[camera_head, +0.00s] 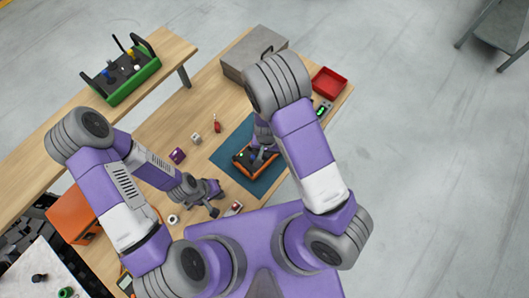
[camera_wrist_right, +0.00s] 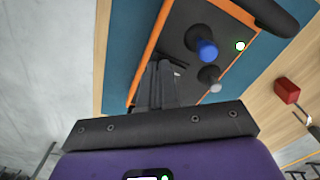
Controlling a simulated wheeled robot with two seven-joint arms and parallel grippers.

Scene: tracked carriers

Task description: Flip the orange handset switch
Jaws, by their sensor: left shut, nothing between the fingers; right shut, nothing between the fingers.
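The orange handset (camera_head: 270,171) lies on a teal mat (camera_head: 230,146) in the head view, partly covered by my right gripper (camera_head: 256,160). My left gripper (camera_head: 214,211) is shut and empty, left of the mat.
A green handset (camera_head: 135,82) stands on the other bench at upper left. A grey case (camera_head: 246,58) and a red tray (camera_head: 329,81) are at the bench's far end. Small items, including a purple block (camera_head: 177,155) and a red-and-white one (camera_head: 234,208), lie around the mat.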

